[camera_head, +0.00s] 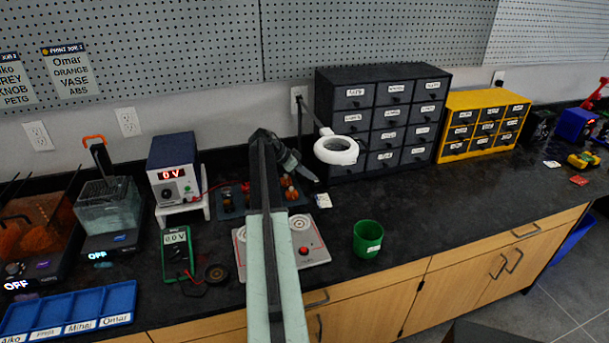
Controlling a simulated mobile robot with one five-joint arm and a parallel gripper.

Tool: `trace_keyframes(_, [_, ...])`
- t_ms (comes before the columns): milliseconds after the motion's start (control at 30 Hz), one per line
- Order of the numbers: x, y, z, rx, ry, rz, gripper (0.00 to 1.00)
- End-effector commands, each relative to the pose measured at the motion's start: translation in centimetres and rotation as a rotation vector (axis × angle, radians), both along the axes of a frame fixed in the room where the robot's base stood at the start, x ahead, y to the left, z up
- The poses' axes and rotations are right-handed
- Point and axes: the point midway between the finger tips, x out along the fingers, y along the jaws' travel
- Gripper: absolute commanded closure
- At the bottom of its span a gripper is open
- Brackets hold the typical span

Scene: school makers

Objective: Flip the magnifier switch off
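The magnifier (337,150) is a white ring-shaped head on a thin arm, held above the back of the bench in front of the dark drawer cabinet. I cannot make out its switch, nor tell whether its light is on. My arm reaches up from the bottom centre. My gripper (301,168), dark and small, is at the arm's far end, just left of and slightly below the ring in the picture. I cannot tell the depth gap between them or whether the fingers are apart.
A dark drawer cabinet (385,118) and a yellow one (484,123) stand along the wall. A green cup (367,239), a grey board with a red button (305,250), a multimeter (177,254) and a power supply (174,172) stand on the bench.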

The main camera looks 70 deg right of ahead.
Motion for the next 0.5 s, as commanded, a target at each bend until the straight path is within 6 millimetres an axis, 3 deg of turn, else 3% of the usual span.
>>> trace_keyframes(500, [-0.76,-0.55,-0.21,-0.006,0.000,-0.008,1.00])
